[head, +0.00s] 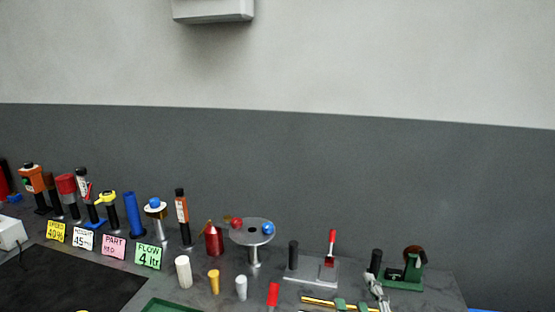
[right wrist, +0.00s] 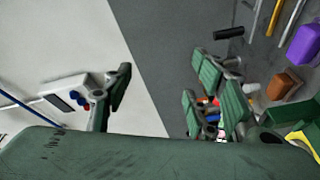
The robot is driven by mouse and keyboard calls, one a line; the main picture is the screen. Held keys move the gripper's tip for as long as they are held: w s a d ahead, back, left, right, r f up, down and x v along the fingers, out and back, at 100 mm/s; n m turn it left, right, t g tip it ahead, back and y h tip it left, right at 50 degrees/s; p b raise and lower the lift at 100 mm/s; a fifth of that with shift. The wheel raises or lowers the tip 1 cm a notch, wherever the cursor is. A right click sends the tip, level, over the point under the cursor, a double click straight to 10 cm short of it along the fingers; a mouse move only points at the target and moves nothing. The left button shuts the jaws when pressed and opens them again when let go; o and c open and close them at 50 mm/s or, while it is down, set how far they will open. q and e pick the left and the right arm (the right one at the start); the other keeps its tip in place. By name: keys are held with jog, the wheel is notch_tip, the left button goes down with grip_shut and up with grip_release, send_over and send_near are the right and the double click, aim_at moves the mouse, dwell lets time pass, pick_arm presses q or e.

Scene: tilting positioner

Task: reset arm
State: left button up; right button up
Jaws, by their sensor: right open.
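My right gripper (right wrist: 165,85) is open and empty in the right wrist view, one green-padded finger at left and two at right. In the head view, a small grey jointed part at the bench's front right looks like part of it. A round metal disc on a post (head: 253,233) stands on the bench, with a blue ball and a red ball at its rim. A base plate (head: 310,272) to its right carries a black post and a red-handled lever (head: 331,249). I cannot tell which part is the arm. My left gripper is out of view.
Several upright tools and label cards (head: 148,256) crowd the bench's left. A dark mat (head: 70,280) lies in front of them. Small cylinders (head: 183,272) stand mid-bench. A green device with a brown top (head: 408,270) stands at right.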

jog(key=s+d+f+m+g+h, duration=0.1)
jog(key=s+d+f+m+g, duration=0.1)
jog(key=s+f+m+g, duration=0.45)
jog(key=s+d+f+m+g+h, duration=0.1)
jog(key=s+d+f+m, duration=0.2)
jog(key=f, duration=0.6)
jog(key=s+a+f+m+g+y, duration=0.1)
jog(key=s+f+m+g, duration=0.5)
jog(key=s, duration=1.1)
notch_tip(320, 180, down, 33)
jog(key=n+g+b, duration=0.2)
jog(key=n+b, duration=0.1)
jog(key=b, duration=0.2)
jog(key=s+d+f+b, duration=0.1)
jog(key=s+f+b, duration=0.1)
jog(key=s+f, duration=0.6)
jog(key=s+d+f+g+b, duration=0.1)
jog(key=s+f+b, duration=0.2)
jog(key=s+f, duration=0.6)
notch_tip(320, 180, down, 5)
jog(key=shift+d, duration=0.25)
